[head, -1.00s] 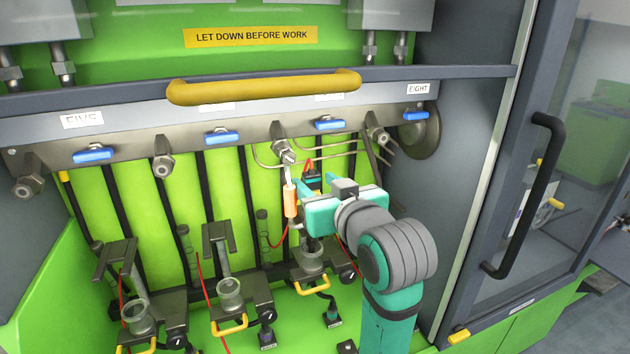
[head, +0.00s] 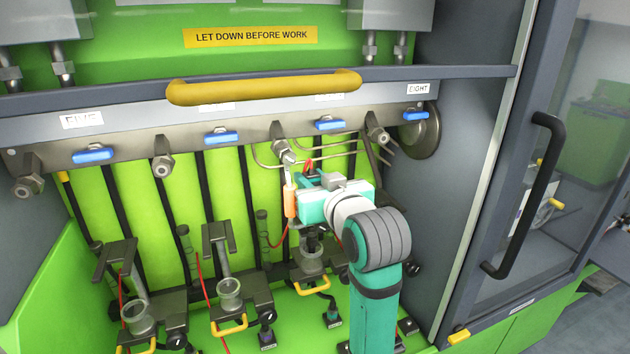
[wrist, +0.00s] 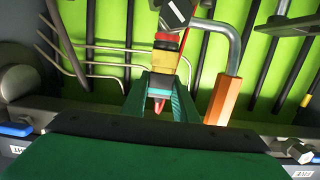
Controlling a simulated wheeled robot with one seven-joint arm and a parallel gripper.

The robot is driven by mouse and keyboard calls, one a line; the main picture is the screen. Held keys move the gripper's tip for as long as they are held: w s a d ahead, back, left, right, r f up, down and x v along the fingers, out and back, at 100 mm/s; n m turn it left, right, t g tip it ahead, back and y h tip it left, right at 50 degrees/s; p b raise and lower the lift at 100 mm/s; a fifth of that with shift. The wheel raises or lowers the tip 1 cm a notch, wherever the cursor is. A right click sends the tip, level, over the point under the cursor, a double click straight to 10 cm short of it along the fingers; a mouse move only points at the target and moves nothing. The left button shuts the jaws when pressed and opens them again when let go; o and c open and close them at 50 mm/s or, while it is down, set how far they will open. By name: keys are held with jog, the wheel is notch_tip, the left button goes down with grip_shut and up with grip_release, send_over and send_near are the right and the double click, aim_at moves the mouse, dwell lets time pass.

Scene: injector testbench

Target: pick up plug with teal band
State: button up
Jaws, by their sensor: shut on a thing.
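In the wrist view, the plug (wrist: 163,64) sits between my gripper's two green fingers (wrist: 160,92). In the head view, my gripper (head: 312,188) is in front of the rail, just right of the orange-bodied injector (head: 290,202). It hides most of the plug there; red wire loops show above it.
The injector's orange hexagonal part is close right of my fingers in the wrist view (wrist: 222,100). Bent metal pipes (wrist: 95,58) lie to the left. Below are clamps with glass cups (head: 229,290) and yellow handles. A yellow bar (head: 264,87) crosses above. The cabinet door (head: 520,190) stands right.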

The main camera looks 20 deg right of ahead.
aim_at(311, 173)
jog(key=shift+w+a, duration=0.1)
jog(key=shift+r, duration=0.5)
notch_tip(311, 173, up, 2)
jog(key=shift+r, duration=0.2)
jog(key=s+r, duration=0.9)
jog(key=s, duration=0.5)
jog(key=shift+r, duration=0.25)
jog(key=shift+w, duration=0.1)
